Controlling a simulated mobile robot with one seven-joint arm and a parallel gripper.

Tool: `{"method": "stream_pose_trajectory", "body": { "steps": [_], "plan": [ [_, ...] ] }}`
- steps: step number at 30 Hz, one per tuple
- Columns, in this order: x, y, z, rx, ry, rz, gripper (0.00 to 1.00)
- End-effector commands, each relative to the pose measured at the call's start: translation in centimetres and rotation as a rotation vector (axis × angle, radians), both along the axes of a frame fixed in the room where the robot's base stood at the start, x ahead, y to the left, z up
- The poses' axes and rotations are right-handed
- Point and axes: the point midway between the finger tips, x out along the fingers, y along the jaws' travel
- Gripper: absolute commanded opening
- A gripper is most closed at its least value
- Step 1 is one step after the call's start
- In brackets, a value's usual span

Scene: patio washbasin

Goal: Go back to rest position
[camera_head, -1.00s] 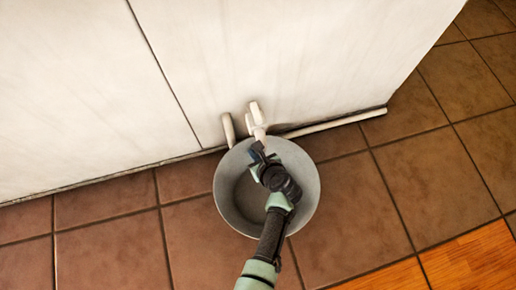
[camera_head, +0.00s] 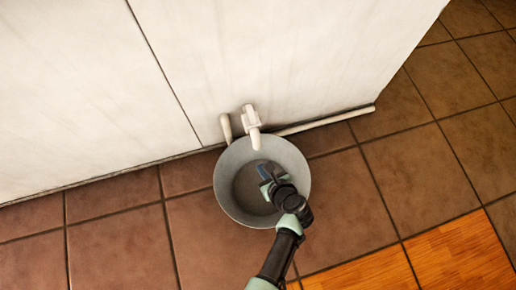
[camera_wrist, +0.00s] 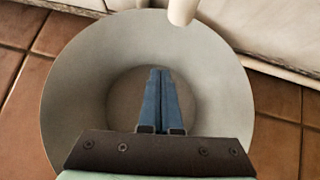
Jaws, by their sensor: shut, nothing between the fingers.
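My gripper (camera_head: 264,172) is over the grey round basin in the head view, apart from the faucet. In the wrist view my gripper (camera_wrist: 160,72) shows its two blue fingers together, with nothing between them, above the basin's inside. The grey basin (camera_head: 230,195) stands on the tiled floor against the white wall. Its wide rim and sloping inner wall (camera_wrist: 75,95) fill most of the wrist view. The basin looks empty where I can see into it; my arm hides part of its right side.
A white faucet (camera_head: 252,125) sticks out from the white wall (camera_head: 90,90) above the basin's far rim. A pale pipe stub (camera_head: 226,128) is left of it, and a long pale pipe (camera_head: 325,121) runs along the wall base. Tiled floor (camera_head: 430,170) to the right is clear.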

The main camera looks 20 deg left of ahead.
Motion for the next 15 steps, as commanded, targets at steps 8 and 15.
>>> {"method": "stream_pose_trajectory", "body": {
  "steps": [8, 15],
  "plan": [
    [-1.5, -1.6, 2.3, 0.001, 0.001, -0.001, 0.0],
    [-1.7, -1.8, 2.4, 0.0, 0.0, -0.001, 0.0]
  ]
}}
